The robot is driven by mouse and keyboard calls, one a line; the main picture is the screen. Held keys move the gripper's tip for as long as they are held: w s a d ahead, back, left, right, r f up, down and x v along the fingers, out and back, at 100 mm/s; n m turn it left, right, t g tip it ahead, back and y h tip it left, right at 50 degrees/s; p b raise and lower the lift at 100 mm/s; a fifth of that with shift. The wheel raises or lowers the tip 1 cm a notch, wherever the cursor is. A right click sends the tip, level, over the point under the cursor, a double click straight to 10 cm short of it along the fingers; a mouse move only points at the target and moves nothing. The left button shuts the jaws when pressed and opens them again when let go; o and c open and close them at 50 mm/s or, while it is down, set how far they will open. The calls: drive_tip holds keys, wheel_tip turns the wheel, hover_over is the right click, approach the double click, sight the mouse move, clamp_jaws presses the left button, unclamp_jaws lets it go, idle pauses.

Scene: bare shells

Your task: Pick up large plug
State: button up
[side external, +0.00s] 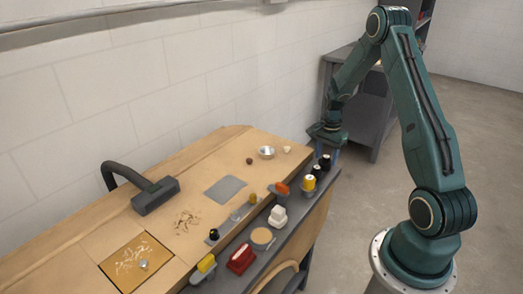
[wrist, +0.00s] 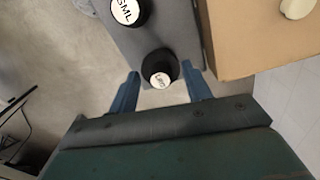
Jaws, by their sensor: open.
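The large plug (wrist: 160,70) is a black round piece with a white label on top that seems to read LRG. It stands upright at the end of a dark grey shelf. In the side view it appears as the black piece (side external: 325,162) nearest my gripper (side external: 327,145). In the wrist view my gripper (wrist: 161,76) is open, with one blue finger to each side of the plug in the picture. I cannot tell how far above it the fingertips are. A second black plug marked SML (wrist: 127,10) stands farther along the shelf.
The wooden bench (side external: 165,155) runs beside the shelf. The shelf holds a yellow-topped item (side external: 309,182), a white block (side external: 278,216) and a red piece (side external: 241,259). Open floor lies beyond the shelf end.

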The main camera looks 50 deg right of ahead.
sight(326, 157)
drive_tip(key=shift+c, duration=0.2)
clamp_jaws()
drive_tip(key=shift+r, duration=0.1)
wheel_tip(326, 157, up, 20)
idle(1.0)
idle(0.4)
